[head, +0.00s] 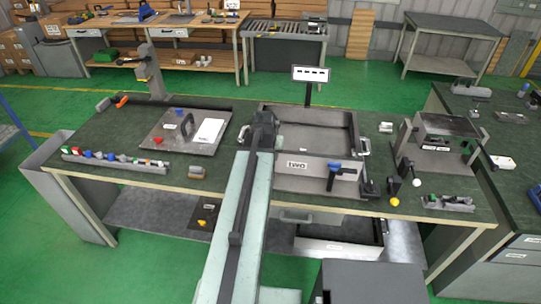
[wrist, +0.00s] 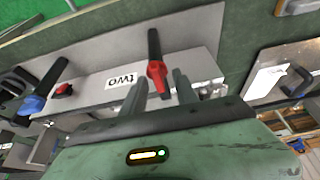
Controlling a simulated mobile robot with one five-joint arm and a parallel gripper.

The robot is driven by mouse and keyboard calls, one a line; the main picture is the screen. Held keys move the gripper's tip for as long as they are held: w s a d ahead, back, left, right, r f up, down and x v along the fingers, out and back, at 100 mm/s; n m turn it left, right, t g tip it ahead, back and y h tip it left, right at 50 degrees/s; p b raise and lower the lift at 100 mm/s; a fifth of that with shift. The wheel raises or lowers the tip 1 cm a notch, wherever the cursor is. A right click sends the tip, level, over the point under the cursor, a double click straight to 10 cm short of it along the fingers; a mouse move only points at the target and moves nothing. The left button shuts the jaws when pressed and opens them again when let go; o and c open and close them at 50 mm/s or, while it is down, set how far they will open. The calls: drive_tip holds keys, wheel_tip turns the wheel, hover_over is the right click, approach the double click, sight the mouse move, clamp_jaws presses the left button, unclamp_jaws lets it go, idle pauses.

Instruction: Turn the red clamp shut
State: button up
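The red clamp (wrist: 158,75) shows in the wrist view, with a red hub and a long black handle that points to the top of the picture. It sits on the grey front wall of a tray, beside the "two" label (wrist: 123,80). In the head view I cannot see it; my arm covers that area. My gripper (wrist: 160,78) is open, with one finger on each side of the red hub. I cannot tell whether either finger touches it. In the head view the gripper is hidden behind my arm.
A blue clamp (head: 333,170) with a black handle is on the same tray wall (head: 300,186). A plate with a handle (head: 170,142) lies left of the tray. A rack of coloured parts (head: 115,160) runs along the front left. A metal stand (head: 440,130) is at the right.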

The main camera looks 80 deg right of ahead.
drive_tip(key=shift+s, duration=0.1)
drive_tip(key=p+v, duration=0.7)
drive_tip(key=shift+a+r, duration=0.2)
drive_tip(key=shift+r, duration=0.15)
